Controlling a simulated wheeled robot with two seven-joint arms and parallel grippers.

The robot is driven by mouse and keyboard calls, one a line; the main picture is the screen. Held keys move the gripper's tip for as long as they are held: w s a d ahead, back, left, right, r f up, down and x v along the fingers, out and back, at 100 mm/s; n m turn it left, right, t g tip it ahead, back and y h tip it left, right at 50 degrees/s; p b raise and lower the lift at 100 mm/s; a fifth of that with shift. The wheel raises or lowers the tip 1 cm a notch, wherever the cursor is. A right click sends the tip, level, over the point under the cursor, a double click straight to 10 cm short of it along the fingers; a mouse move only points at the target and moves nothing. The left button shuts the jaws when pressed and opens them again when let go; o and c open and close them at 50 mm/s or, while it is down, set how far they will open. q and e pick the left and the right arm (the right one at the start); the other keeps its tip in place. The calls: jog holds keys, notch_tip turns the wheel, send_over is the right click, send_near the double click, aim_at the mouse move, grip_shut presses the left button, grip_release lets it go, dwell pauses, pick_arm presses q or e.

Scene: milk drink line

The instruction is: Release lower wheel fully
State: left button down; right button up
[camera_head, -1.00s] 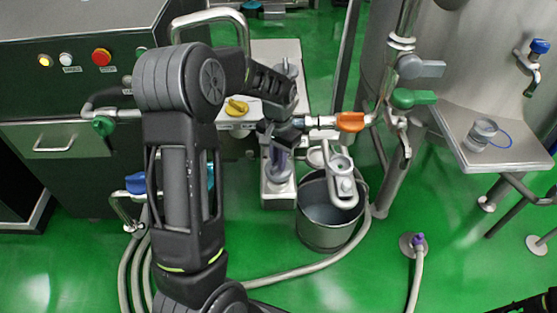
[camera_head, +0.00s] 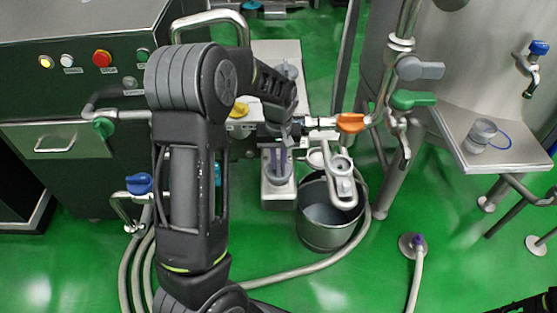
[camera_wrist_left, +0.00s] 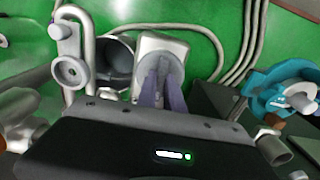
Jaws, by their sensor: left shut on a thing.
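The lower wheel (camera_head: 268,158) is a pale grey round knob on a light box-shaped base, partly covered by my fingers. My left gripper (camera_head: 278,164) reaches down over it and is shut on it, with one purple-grey finger on each side. In the left wrist view the wheel (camera_wrist_left: 178,62) shows as a grey disc behind the two fingers (camera_wrist_left: 161,85). The exact contact is partly hidden by the gripper body. A similar grey upper wheel (camera_head: 286,70) stands farther back. My right gripper is not in view.
An orange-handled valve (camera_head: 350,123) is close right of my left wrist. A steel bucket (camera_head: 328,225) stands right of the wheel's base, under a metal fitting (camera_head: 341,180). Hoses (camera_head: 290,276) lie on the green floor. A dark control cabinet (camera_head: 70,100) stands at left.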

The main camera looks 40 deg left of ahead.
aim_at(279, 163)
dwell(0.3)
pick_arm(q)
jog(key=c, duration=1.5)
grip_release()
jog(key=shift+o, duration=0.2)
notch_tip(279, 163, up, 8)
jog(key=shift+f, duration=0.1)
